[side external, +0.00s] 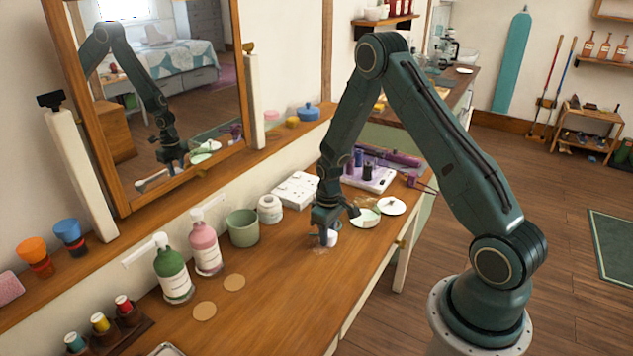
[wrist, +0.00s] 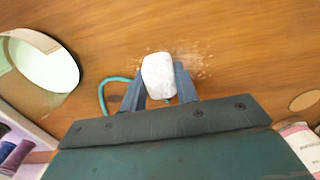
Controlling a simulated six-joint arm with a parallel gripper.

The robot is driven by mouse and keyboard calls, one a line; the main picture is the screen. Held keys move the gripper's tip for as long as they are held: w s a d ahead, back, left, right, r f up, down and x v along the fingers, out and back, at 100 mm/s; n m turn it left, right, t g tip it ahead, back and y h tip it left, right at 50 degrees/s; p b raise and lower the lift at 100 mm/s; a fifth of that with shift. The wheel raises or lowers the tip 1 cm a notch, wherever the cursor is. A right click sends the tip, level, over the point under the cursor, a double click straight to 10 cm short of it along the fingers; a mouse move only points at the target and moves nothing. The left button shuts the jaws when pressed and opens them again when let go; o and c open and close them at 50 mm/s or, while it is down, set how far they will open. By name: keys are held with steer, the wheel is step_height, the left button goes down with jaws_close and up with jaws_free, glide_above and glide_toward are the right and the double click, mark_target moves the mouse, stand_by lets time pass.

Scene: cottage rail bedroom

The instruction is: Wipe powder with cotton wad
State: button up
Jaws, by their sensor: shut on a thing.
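My gripper (side external: 326,235) is shut on a white cotton wad (wrist: 159,76), low over the wooden tabletop. The wad also shows in the side view (side external: 331,239), partly hidden by the fingers. Pale powder (wrist: 198,62) is scattered on the wood around the wad, mostly to its right in the wrist view. A faint pale patch of powder (side external: 319,251) shows just below the gripper in the side view. I cannot tell whether the wad touches the wood.
An open round compact (side external: 365,217) and its white disc lid (side external: 392,206) lie right of my gripper. A green cup (side external: 243,228), a white jar (side external: 269,209) and pump bottles (side external: 205,245) stand left. A mirror (side external: 165,90) hangs behind.

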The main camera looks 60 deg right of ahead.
mark_target(320, 253)
steer(key=shift+a, duration=3.15)
steer(key=shift+d+r, duration=0.1)
steer(key=shift+d, duration=4.95)
step_height(320, 253, up, 8)
